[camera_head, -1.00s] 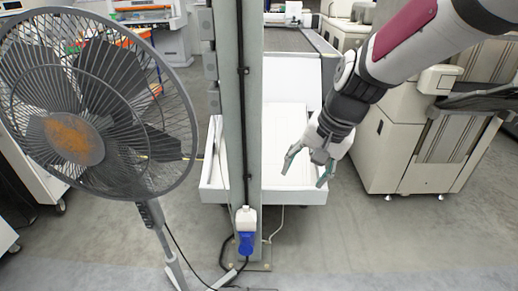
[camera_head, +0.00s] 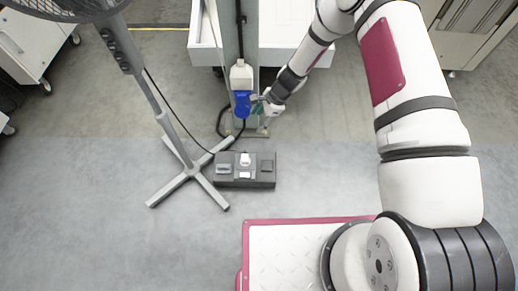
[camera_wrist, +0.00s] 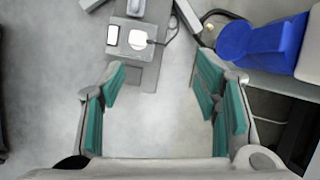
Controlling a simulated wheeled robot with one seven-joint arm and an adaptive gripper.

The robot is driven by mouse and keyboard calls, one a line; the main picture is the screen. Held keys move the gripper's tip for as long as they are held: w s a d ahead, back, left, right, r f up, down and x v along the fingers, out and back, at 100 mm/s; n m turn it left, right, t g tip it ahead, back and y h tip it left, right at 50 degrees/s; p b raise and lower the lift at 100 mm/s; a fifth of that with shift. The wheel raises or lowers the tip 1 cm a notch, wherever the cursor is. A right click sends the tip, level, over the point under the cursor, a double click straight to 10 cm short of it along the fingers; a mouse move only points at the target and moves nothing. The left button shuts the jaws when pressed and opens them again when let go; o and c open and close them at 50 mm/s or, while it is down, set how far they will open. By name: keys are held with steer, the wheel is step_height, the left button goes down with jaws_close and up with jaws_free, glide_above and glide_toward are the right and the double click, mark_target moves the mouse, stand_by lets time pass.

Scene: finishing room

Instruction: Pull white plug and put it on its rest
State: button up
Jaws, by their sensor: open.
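A grey box (camera_head: 228,182) lies on the floor, with white and grey fittings on top. A small white piece (camera_head: 245,173) at its middle looks like the white plug, but it is too small to be sure. In the wrist view the box (camera_wrist: 145,75) is at the top, with a white square piece (camera_wrist: 138,39) and a dark cable by it. My gripper (camera_head: 261,105) is beside the post, up and right of the box in the head view.
A fan stand (camera_head: 187,170) with crossed feet is left of the box. Floor below the box is clear.

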mark_target(247, 158)
steer(key=s+a+f+b, duration=0.1)
steer(key=a+f+b, duration=0.1)
steer(key=f, duration=0.6)
steer(key=s+a+f+m+b, duration=0.1)
steer(key=a+f+b, duration=0.1)
steer(key=f, duration=0.6)
steer(key=s+a+f+m+b, duration=0.1)
steer(key=f+b, duration=0.2)
steer(key=f, duration=0.5)
steer(key=shift+s+a+f, duration=0.1)
steer(key=shift+s+a, duration=0.15)
steer(key=shift+a, duration=0.15)
jaws_close()
steer(key=shift+r+p, duration=1)
steer(key=shift+r, duration=0.55)
